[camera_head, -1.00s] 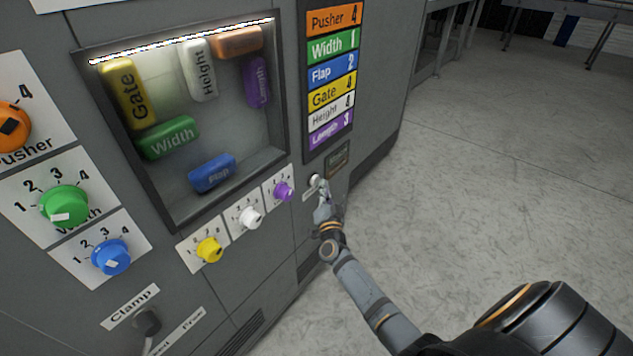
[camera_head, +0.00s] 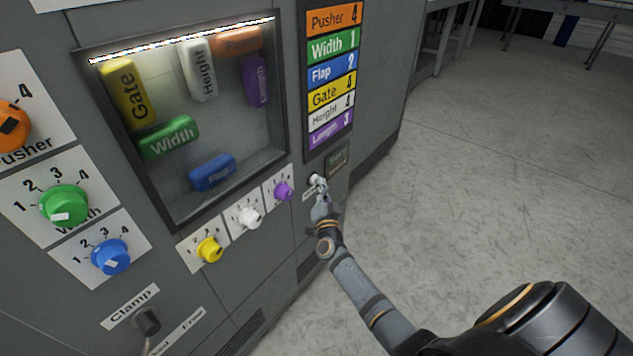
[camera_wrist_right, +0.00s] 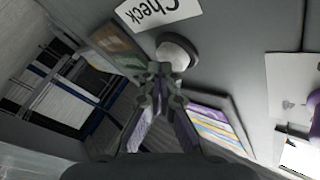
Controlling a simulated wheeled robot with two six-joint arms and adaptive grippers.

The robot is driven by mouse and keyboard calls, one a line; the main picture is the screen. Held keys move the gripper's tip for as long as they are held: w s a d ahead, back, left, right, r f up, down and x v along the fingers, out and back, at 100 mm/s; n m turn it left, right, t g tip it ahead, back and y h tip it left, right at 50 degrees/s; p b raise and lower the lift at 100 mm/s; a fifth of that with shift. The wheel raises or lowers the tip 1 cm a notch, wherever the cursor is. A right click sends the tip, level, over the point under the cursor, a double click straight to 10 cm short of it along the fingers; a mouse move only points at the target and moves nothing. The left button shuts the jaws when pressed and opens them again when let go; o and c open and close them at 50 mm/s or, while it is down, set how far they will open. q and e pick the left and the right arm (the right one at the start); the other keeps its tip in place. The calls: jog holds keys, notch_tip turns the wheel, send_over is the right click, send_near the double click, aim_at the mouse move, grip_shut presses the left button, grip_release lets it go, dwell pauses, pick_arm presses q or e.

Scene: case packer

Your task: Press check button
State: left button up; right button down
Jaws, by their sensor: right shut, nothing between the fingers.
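The check button is a pale round knob on the grey machine front, beside the "Check" label (camera_wrist_right: 160,8). It shows in the wrist view (camera_wrist_right: 178,48) and, small, in the head view (camera_head: 316,179). My right gripper (camera_head: 320,190) is shut and empty, its fingertips at the button. In the wrist view the closed fingertips (camera_wrist_right: 160,70) overlap the button's lower edge. I cannot tell whether they press on it. My left gripper is in neither view.
A small dark display (camera_head: 338,160) sits above the button. Left of it are the purple dial (camera_head: 283,191), white dial (camera_head: 250,217) and yellow dial (camera_head: 209,249). A window (camera_head: 283,100) shows labelled blocks. Open floor (camera_head: 480,190) lies to the right.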

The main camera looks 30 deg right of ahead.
jog(key=shift+w, duration=0.2)
dwell(0.5)
jog(key=shift+s+d+p, duration=0.3)
jog(key=shift+s+p, duration=0.15)
jog(key=shift+s, duration=0.45)
jog(key=s, duration=0.1)
jog(key=s+d+p, duration=0.1)
jog(key=s, duration=0.1)
jog(key=s+d+p, duration=0.1)
jog(key=shift+s, duration=0.3)
jog(key=shift+f, duration=0.1)
